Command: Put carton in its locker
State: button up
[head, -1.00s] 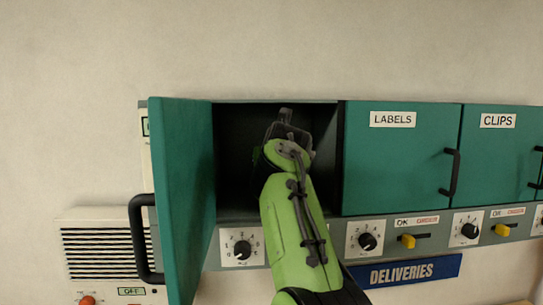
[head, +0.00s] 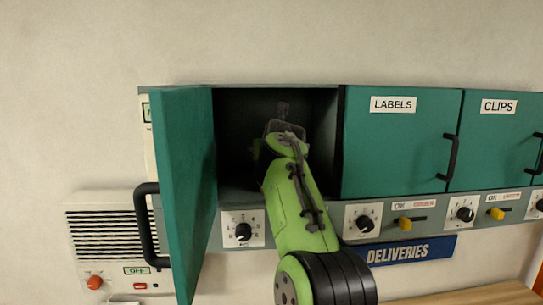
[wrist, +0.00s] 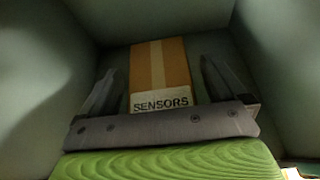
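The carton (wrist: 162,75) is orange-brown with a paler stripe and a white label reading SENSORS. In the wrist view it sits inside the dark locker, between and beyond my fingers, with gaps on both sides. My gripper (wrist: 160,85) is open, its fingers spread around the carton without visible contact. In the head view my gripper (head: 283,112) is inside the open locker (head: 235,130), and the carton cannot be made out there. The locker's green door (head: 187,190) is swung open to the left, with a black handle (head: 148,240). Its label is hidden.
Shut lockers marked LABELS (head: 393,160) and CLIPS (head: 500,150) are to the right. Below runs a strip with dials (head: 243,230) and yellow switches (head: 405,222). A DELIVERIES sign (head: 405,251) hangs above a wooden surface (head: 470,295). A vented box (head: 105,240) is lower left.

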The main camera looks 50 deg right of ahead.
jog(key=shift+r, duration=0.1)
jog(key=shift+s+a+r, duration=0.15)
jog(key=shift+s+r, duration=0.1)
jog(key=shift+r, duration=0.05)
jog(key=b+v, duration=0.4)
jog(key=v, duration=0.7)
jog(key=shift+s+a+r, duration=0.1)
jog(key=shift+s+a, duration=0.05)
